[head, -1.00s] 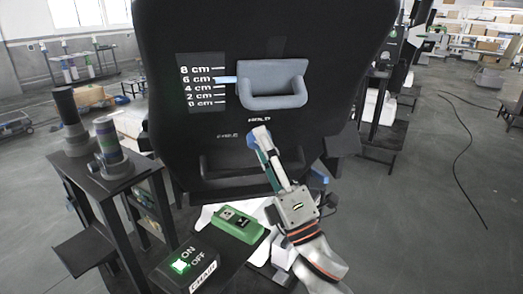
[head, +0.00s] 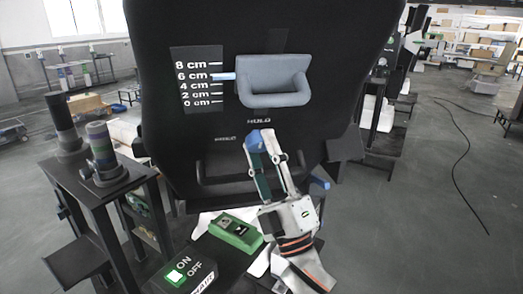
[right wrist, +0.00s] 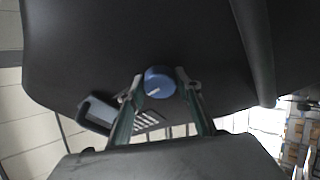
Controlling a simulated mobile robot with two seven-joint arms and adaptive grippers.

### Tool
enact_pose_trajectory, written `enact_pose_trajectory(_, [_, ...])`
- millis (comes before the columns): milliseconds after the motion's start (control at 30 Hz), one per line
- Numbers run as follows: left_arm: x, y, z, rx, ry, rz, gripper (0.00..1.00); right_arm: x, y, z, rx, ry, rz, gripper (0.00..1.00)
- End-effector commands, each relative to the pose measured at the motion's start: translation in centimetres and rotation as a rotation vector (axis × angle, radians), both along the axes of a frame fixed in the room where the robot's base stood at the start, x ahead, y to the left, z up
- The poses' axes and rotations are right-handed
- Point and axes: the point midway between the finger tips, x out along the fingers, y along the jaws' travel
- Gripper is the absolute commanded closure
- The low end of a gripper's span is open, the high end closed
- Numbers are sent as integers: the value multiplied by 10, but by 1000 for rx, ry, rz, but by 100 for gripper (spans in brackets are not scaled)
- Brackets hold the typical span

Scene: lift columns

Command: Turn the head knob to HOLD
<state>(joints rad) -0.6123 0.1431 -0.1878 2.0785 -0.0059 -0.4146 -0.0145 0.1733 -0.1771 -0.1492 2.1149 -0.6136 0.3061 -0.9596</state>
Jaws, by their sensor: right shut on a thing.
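The blue head knob (head: 254,141) is on the front of the tall black chair-back panel (head: 180,135), just below the white HOLD label (head: 259,122). A second small white label (head: 225,138) is to its left, too blurred to read. My right gripper (head: 264,152) has its two fingers on either side of the knob and is shut on it. In the right wrist view the knob (right wrist: 159,82) sits between the fingertips (right wrist: 158,84); its white pointer line slants on its face. My left gripper is not in view.
A grey padded bracket (head: 274,82) with a blue pointer beside a centimetre scale (head: 196,77) is above the knob. Below are a green switch box (head: 236,232) and a lit ON/OFF box (head: 176,276). A dark stand with posts (head: 104,155) is at left. Open floor is at right.

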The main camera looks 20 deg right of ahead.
Motion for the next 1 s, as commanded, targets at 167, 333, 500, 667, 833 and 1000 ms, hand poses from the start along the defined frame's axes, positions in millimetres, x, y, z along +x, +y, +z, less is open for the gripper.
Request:
enact_pose_trajectory(167, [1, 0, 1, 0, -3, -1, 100, 0, 0, 1, 7, -1, 5, 88])
enact_pose_trajectory(333, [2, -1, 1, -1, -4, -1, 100, 0, 0, 1, 6, -2, 5, 88])
enact_pose_trajectory(500, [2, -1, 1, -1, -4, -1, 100, 0, 0, 1, 6, -2, 5, 50])
enact_pose_trajectory(667, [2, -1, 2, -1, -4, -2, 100, 0, 0, 0, 5, -1, 4, 50])
enact_pose_trajectory(833, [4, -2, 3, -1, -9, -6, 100, -2, 0, -2, 4, 0, 3, 50])
enact_pose_trajectory(1000, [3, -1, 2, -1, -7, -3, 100, -14, -2, -16, 5, 2, 3, 50])
